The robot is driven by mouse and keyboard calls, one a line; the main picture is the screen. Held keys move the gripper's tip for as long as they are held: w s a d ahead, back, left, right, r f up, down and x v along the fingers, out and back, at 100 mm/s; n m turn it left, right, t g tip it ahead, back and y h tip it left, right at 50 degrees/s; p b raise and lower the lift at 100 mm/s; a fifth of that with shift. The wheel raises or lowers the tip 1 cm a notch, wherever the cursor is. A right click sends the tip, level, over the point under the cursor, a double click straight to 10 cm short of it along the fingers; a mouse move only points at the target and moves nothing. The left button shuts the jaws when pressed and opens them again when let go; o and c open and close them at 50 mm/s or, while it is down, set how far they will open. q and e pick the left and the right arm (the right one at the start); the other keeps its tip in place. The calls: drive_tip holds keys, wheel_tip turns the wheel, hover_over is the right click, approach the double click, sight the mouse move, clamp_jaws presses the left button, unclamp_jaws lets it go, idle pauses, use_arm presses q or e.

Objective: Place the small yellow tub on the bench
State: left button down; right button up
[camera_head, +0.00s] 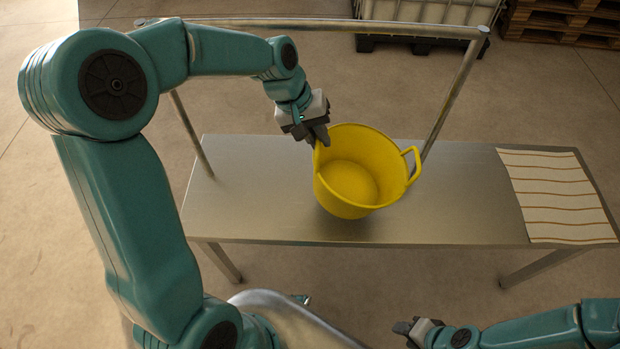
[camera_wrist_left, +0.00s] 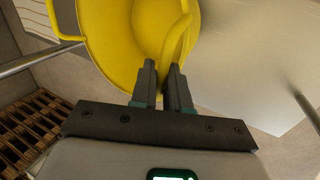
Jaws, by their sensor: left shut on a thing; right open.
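The small yellow tub (camera_head: 352,178) is over the metal bench (camera_head: 462,205), left of the bench's middle in the head view. It is tilted slightly, with its open mouth showing and empty; whether its base touches the bench I cannot tell. My left gripper (camera_head: 318,137) is shut on the tub's left handle. In the left wrist view the fingers of my left gripper (camera_wrist_left: 162,88) close around the handle of the yellow tub (camera_wrist_left: 125,40). My right gripper (camera_head: 404,328) is open and empty, low in the head view, in front of the bench.
A striped cloth (camera_head: 556,195) lies on the right end of the bench. A metal rail frame (camera_head: 330,23) rises along the back. A white crate (camera_head: 432,14) and wooden pallets (camera_head: 562,18) stand behind. The bench top between tub and cloth is clear.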

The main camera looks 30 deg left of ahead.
use_arm(q)
drive_tip(key=s+a+n+t+b, duration=0.2)
drive_tip(key=s+a+n+b, duration=0.15)
drive_tip(key=a, duration=0.95)
wheel_tip(320, 180, down, 10)
drive_tip(key=n+b, duration=0.1)
drive_tip(key=b, duration=0.1)
drive_tip(key=shift+w+f+y, duration=0.15)
drive_tip(key=shift+f+y, duration=0.05)
drive_tip(key=shift+y, duration=0.2)
drive_tip(key=c, duration=1.1)
unclamp_jaws()
